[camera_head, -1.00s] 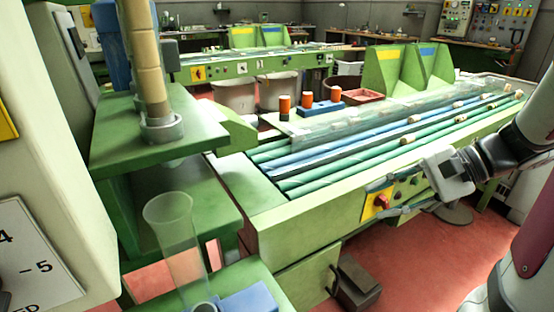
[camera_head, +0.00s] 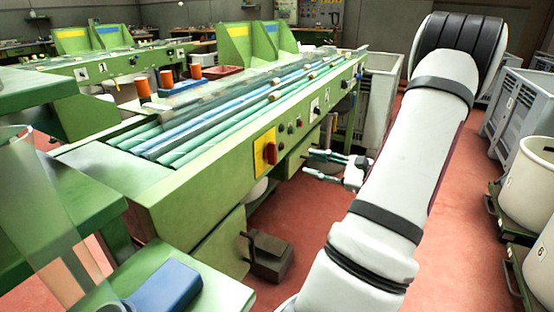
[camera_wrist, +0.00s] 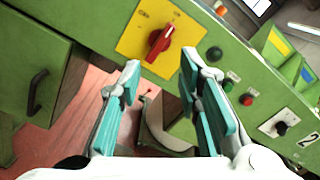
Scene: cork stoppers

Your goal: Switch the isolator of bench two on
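The isolator is a red rotary handle (camera_head: 270,153) on a yellow plate (camera_head: 258,139) on the front of the green bench (camera_head: 210,150). In the wrist view the red handle (camera_wrist: 160,42) sits on its yellow plate (camera_wrist: 137,38) at top centre, its grip tilted; the small plate markings are unreadable. A white label reading 2 (camera_wrist: 308,140) shows on the same front panel. My gripper (camera_head: 308,162) is open and empty, to the right of the handle and apart from it. In the wrist view its teal fingers (camera_wrist: 160,70) are spread just below the plate.
Black, green and red buttons (camera_wrist: 246,99) and a black selector (camera_wrist: 281,128) sit beside the plate. A dark box (camera_head: 272,258) stands on the red floor below. Grey crates (camera_head: 520,105) and white drums (camera_head: 530,185) stand at right.

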